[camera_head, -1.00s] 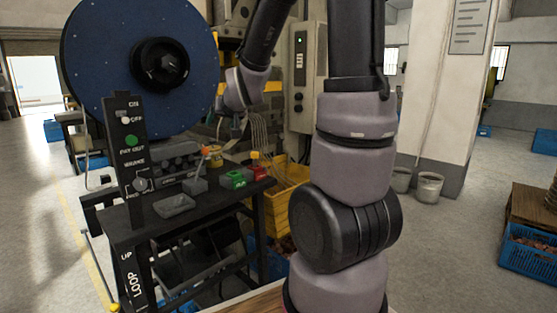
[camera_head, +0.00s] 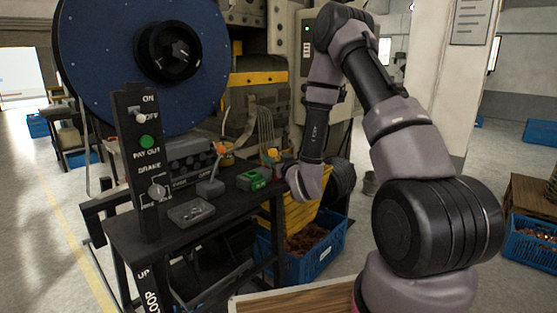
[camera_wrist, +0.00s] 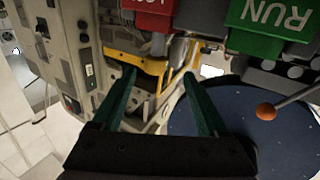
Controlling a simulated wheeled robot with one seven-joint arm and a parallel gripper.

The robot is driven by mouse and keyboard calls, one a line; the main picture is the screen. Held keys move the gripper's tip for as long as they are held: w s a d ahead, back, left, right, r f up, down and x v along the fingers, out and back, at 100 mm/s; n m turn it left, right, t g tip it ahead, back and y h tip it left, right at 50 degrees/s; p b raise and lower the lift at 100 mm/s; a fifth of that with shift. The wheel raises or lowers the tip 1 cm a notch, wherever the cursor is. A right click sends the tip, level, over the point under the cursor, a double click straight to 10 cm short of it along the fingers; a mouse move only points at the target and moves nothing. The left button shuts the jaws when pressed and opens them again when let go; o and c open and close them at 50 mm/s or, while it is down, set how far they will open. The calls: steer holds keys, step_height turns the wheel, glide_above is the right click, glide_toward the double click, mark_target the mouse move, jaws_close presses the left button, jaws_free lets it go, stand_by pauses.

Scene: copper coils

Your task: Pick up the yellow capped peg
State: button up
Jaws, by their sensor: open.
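A small yellow-topped piece (camera_head: 272,153), which looks like the yellow capped peg, shows at the back right end of the black bench in the head view. It is tiny and partly crowded by my wrist, so its outline is unclear. I cannot pick it out with certainty in the wrist view. My gripper (camera_wrist: 160,74) is open, with two dark green fingers apart and nothing seen held between them. In the head view my wrist is beside the bench's right end, close to the yellow-topped piece; the fingers are hard to make out there.
The black bench (camera_head: 165,235) carries a green RUN box (camera_head: 252,180), which also shows in the wrist view (camera_wrist: 272,25) beside a red box (camera_wrist: 152,14). An orange-knobbed lever (camera_wrist: 265,111) stands near. A large blue reel (camera_head: 110,60) and a blue crate (camera_head: 322,262) flank the bench.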

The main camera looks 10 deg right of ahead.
steer(key=w, duration=0.8)
steer(key=shift+w+a, duration=0.3)
steer(key=shift+w, duration=0.1)
jaws_close()
